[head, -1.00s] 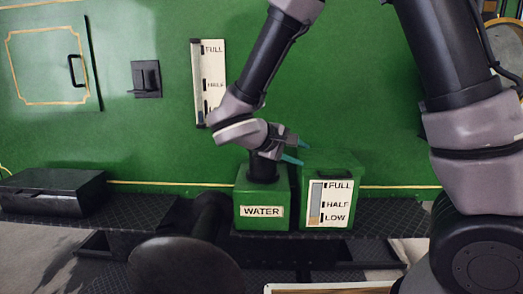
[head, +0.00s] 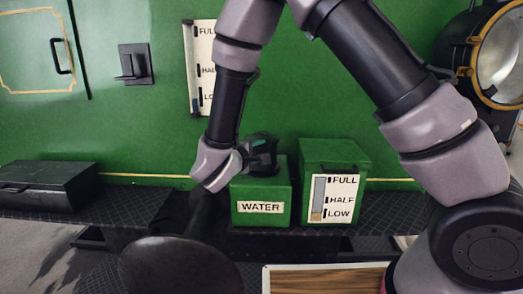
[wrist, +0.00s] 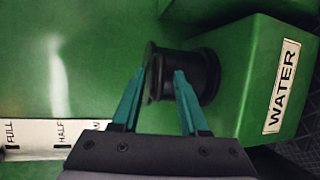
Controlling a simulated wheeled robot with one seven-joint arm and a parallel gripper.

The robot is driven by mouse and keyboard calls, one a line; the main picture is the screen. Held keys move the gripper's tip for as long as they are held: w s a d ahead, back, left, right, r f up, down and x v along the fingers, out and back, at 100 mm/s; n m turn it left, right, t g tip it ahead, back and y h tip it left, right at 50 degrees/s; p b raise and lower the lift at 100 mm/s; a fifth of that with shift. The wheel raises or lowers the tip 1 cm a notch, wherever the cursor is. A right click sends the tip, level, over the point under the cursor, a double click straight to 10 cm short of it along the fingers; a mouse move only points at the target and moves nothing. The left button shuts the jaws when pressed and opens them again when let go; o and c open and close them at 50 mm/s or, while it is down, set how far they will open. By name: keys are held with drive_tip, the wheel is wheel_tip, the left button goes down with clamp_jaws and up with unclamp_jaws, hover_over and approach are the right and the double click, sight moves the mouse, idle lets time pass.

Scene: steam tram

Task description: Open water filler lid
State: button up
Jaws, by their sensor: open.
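The green water box (head: 261,204) with a WATER label stands on the dark running board. Its black round filler with a lid (head: 262,169) is on top, partly hidden by my gripper (head: 262,143) in the head view. In the wrist view, the filler lid (wrist: 150,74) is a wide black rim on a black neck (wrist: 202,76), and it looks closed. My gripper (wrist: 163,72) is open. Its teal fingertips are at the lid, one near the rim and the other in front of the neck. I cannot tell whether they touch it.
A green box (head: 331,157) with a FULL/HALF/LOW gauge stands just right of the water box. The green tram wall (head: 380,130) rises close behind. A black box (head: 45,187) is at left, a round black buffer (head: 180,264) in front, and a large lamp (head: 497,60) at right.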

drive_tip(key=shift+x, duration=0.9)
clamp_jaws()
idle(0.9)
